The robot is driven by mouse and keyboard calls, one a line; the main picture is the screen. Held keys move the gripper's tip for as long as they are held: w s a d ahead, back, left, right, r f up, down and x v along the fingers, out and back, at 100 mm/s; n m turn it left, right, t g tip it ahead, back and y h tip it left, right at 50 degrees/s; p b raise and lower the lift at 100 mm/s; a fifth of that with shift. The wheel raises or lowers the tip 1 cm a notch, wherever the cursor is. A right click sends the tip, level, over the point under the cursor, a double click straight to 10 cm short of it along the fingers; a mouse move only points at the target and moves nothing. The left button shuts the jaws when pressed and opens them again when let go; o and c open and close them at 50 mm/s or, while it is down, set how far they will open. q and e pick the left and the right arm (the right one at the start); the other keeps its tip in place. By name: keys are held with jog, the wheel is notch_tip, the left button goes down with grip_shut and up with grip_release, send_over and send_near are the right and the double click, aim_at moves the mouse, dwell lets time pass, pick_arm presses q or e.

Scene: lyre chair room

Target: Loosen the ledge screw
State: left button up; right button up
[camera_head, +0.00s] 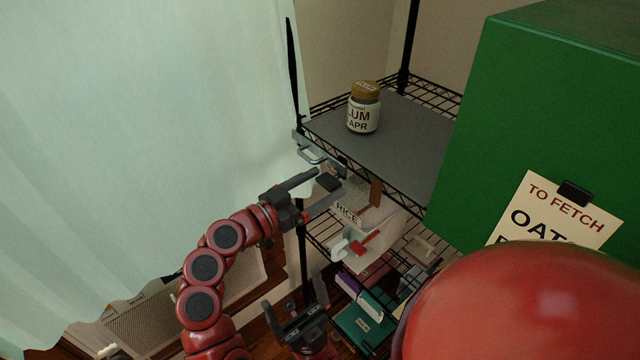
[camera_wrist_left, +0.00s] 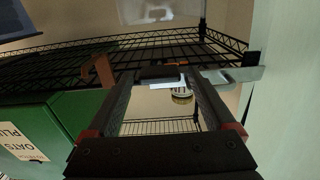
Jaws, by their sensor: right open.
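A metal ledge bracket (camera_head: 312,149) is fixed at the front corner of the wire shelf; it also shows in the left wrist view (camera_wrist_left: 238,76). A dark block (camera_head: 328,181), which looks like the screw's knob, sits below it; the left wrist view shows it too (camera_wrist_left: 160,74). My left gripper (camera_head: 331,180) has its fingers on either side of this block. I cannot tell whether they press on it. The screw's thread is hidden. My right gripper (camera_head: 294,297) is low in the head view, open and empty, apart from the ledge.
A plum jar (camera_head: 363,112) stands on the grey shelf top (camera_head: 405,125). Below are a rice bin (camera_head: 375,222) and several boxes. A large green box (camera_head: 545,110) with a note stands at right. A pale curtain (camera_head: 130,130) hangs at left.

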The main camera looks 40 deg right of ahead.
pick_arm(q)
jog(key=c, duration=1.2)
